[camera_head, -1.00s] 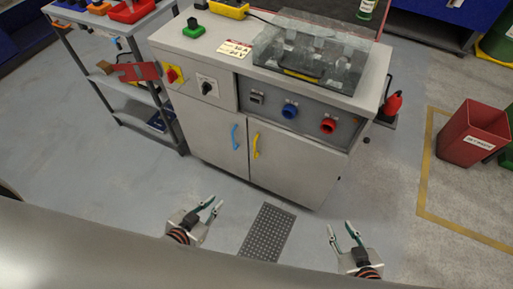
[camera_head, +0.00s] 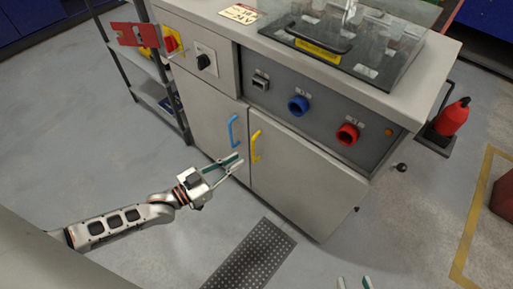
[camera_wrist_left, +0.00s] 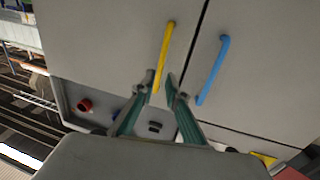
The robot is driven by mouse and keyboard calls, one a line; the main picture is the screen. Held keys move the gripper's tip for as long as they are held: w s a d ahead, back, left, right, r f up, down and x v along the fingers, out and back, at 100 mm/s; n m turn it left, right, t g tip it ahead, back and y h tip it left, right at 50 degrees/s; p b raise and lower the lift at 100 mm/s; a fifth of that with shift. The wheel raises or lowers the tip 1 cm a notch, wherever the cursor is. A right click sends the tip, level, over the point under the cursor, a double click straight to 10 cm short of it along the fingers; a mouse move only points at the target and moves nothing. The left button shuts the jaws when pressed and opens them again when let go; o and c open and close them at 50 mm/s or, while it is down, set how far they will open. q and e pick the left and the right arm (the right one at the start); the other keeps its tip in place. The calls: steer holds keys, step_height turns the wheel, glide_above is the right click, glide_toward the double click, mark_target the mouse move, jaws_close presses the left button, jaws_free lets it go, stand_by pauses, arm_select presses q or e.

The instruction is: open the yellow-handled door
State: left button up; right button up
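The yellow handle (camera_head: 255,147) is on the right-hand cabinet door (camera_head: 300,180), which looks closed. In the left wrist view the yellow handle (camera_wrist_left: 165,55) stands upright, its lower end showing between my fingertips. My left gripper (camera_head: 239,159) is open and empty, its tips just left of the yellow handle in the head view; I cannot tell whether they touch it. It also shows in the left wrist view (camera_wrist_left: 161,76). My right gripper (camera_head: 354,282) shows only its fingertips at the bottom edge, apart and empty.
A blue handle (camera_head: 232,131) is on the neighbouring door, close to my left gripper. Above the doors is a panel with a blue socket (camera_head: 299,105) and a red socket (camera_head: 347,134). A perforated floor plate (camera_head: 250,255) lies in front. A shelf rack (camera_head: 150,95) stands left.

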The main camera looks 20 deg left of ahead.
mark_target(253, 161)
arm_select(q)
steer(key=b+x, duration=0.1)
steer(key=x, duration=0.6)
steer(key=shift+w, duration=0.15)
steer(key=shift+w+d, duration=0.2)
steer(key=shift+r, duration=0.1)
jaws_close()
arm_select(e)
steer(key=shift+w+a+r+t, duration=0.3)
steer(key=shift+w+a+r, duration=0.15)
steer(key=shift+a+r, duration=0.15)
steer(key=shift+s, duration=0.1)
